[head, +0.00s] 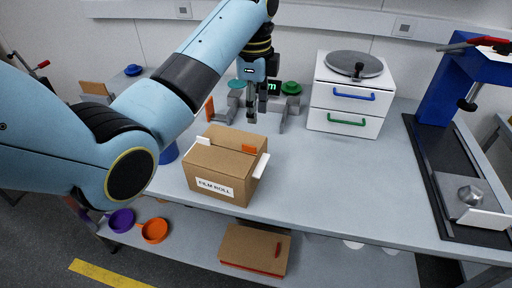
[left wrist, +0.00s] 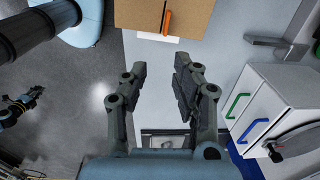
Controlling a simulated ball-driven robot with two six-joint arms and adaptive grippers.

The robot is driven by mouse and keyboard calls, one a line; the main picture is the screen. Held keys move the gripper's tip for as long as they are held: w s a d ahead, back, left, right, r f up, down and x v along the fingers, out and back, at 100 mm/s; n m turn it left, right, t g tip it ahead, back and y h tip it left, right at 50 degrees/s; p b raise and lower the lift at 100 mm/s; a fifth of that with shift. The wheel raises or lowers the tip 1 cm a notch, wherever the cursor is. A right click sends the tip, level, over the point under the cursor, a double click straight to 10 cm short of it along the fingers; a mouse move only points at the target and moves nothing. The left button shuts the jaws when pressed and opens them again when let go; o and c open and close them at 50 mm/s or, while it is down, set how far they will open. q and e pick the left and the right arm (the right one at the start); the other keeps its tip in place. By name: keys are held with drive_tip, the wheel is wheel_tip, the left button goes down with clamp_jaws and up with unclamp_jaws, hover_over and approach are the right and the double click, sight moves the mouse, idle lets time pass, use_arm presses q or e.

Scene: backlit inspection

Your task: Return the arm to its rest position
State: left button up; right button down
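My left gripper (head: 251,116) points down over the worktop behind a cardboard box marked FILM ROLL (head: 222,165). In the left wrist view the two fingers of my left gripper (left wrist: 160,72) stand apart with nothing between them. The box shows at the top of that view (left wrist: 190,18), clear of the fingertips. It has an orange tab and white flaps. What seems to be my right gripper (left wrist: 30,97) shows small and dark at the left of the left wrist view; its fingers are too small to read.
A white drawer unit (head: 345,95) with blue and green handles stands to the right on the grey worktop (head: 320,170). A blue press stand (head: 446,92) is at far right. Grey fixtures (head: 222,112) surround the left gripper. Worktop right of the box is clear.

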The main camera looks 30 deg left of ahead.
use_arm(q)
drive_tip(key=shift+s, duration=0.15)
drive_tip(key=s+f+n+t, duration=0.1)
drive_tip(key=s+f+n, duration=0.2)
drive_tip(key=s, duration=0.4)
drive_tip(key=s+f+n+t, duration=0.1)
drive_tip(key=s+f+n, duration=0.25)
drive_tip(key=s, duration=0.35)
drive_tip(key=s+r+n+t, duration=0.1)
drive_tip(key=s+r+n, duration=0.15)
drive_tip(key=s, duration=0.45)
drive_tip(key=s+r+n, duration=0.2)
drive_tip(key=s+n, duration=0.2)
drive_tip(key=s, duration=0.3)
wheel_tip(320, 180, down, 40)
drive_tip(key=s+a+g+b, duration=0.1)
drive_tip(key=s+a+b, duration=0.1)
drive_tip(key=b, duration=1.2)
drive_tip(key=s+f+b, duration=0.5)
drive_tip(key=s+f, duration=0.4)
drive_tip(key=f, duration=0.4)
drive_tip(key=s+f+n+g+b, duration=0.1)
drive_tip(key=s+f+b, duration=0.4)
drive_tip(key=s+f, duration=0.4)
wheel_tip(320, 180, down, 5)
drive_tip(key=shift+a+r+y+b, duration=0.1)
drive_tip(key=shift+a+y+b, duration=0.2)
drive_tip(key=shift+a, duration=0.05)
drive_tip(key=shift+s, duration=0.1)
